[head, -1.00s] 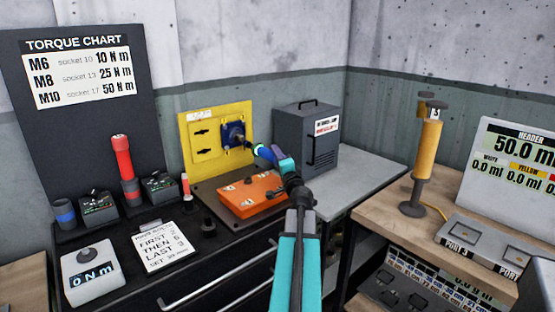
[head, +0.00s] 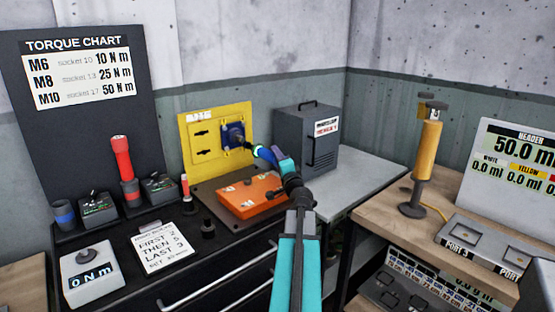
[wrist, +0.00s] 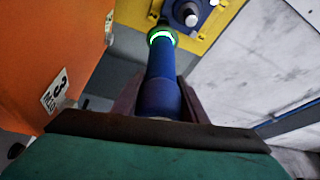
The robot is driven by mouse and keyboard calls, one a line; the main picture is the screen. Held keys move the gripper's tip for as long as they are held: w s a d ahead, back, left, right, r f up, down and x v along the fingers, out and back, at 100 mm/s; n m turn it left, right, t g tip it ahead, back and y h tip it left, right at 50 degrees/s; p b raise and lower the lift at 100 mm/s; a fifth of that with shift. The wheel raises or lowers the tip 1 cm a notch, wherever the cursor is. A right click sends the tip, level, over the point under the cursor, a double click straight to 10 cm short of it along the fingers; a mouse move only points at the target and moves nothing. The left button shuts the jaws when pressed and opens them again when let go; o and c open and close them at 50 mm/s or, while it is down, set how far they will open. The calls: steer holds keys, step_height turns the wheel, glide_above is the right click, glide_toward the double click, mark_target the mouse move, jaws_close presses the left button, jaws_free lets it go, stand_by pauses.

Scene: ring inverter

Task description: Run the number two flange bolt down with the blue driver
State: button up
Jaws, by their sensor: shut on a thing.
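The blue driver (wrist: 160,88) is held between the jaws of my gripper (wrist: 157,98). It points away from the wrist and has a glowing green-white ring at its far end. In the head view the driver (head: 262,151) points at the blue flange (head: 233,135) on the yellow panel. In the wrist view the flange (wrist: 208,6) is at the top, with a pale bolt head (wrist: 191,17) up and right of the driver's ring. I cannot tell which bolt is number two, or whether the driver's tip touches one.
An orange box (head: 250,194) lies just below the driver; its side (wrist: 50,50) fills the wrist view's left. A grey cabinet (head: 307,138) stands close on the right. A red tool (head: 122,160), a note card (head: 163,248) and a torque readout (head: 91,275) stand left.

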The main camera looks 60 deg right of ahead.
steer(key=shift+w+d+r+b, duration=0.15)
steer(key=shift+w+b, duration=0.25)
steer(key=shift+w, duration=0.2)
steer(key=shift+w+d+f+b, duration=0.1)
steer(key=shift+w+b, duration=0.25)
steer(key=shift+w, duration=0.25)
stand_by(2.9)
steer(key=shift+s, duration=0.1)
steer(key=shift+s+a+b, duration=0.2)
steer(key=shift+s+a, duration=0.05)
steer(key=shift+s, duration=0.55)
steer(key=shift+s+a+b, duration=0.15)
steer(key=shift+s+a, duration=0.05)
steer(key=shift+s, duration=0.55)
steer(key=shift+s+a+b, duration=0.2)
steer(key=shift+s+a, duration=0.05)
steer(key=shift+s, duration=0.55)
